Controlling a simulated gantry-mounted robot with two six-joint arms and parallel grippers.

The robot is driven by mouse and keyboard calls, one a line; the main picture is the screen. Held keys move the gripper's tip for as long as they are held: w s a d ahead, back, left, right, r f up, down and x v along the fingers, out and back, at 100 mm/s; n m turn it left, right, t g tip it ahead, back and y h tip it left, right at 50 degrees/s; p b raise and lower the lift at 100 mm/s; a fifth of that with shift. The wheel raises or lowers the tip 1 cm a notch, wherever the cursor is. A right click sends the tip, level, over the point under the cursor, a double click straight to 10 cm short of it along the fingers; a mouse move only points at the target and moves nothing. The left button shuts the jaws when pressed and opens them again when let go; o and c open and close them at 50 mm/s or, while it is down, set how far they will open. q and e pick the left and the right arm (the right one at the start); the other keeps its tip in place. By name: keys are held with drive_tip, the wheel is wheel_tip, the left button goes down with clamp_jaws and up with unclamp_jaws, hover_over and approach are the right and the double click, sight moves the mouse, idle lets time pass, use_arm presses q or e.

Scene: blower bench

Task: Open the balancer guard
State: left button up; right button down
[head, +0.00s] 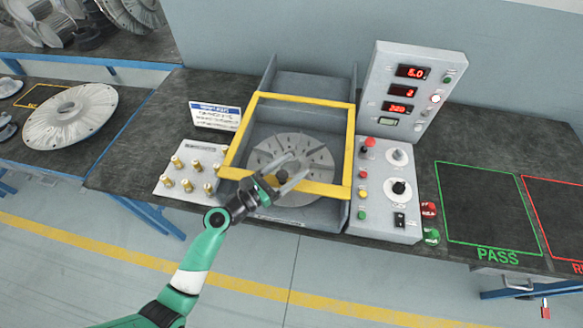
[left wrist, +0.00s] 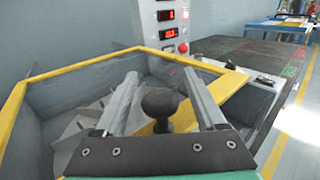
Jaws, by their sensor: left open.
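The balancer guard (head: 347,150) is a yellow-framed clear panel. It lies over the grey balancer housing, down over the slotted round plate (head: 318,158). Its yellow frame also shows in the left wrist view (left wrist: 90,66). A black knob (left wrist: 160,103) stands on the frame's front bar. My left gripper (head: 296,172) is open at the front bar, and in the left wrist view its two fingers (left wrist: 161,80) lie either side of the knob with visible gaps. In the head view the gripper mostly hides the knob. My right gripper is not in view.
A control panel (head: 386,195) with knobs and buttons stands right of the housing, below a red-digit display tower (head: 408,95). A plate with brass pegs (head: 180,165) and a small sign (head: 215,115) are on the left. The PASS area (head: 490,205) is empty.

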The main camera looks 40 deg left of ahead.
use_arm(q)
clamp_jaws()
idle(0.3)
idle(1.1)
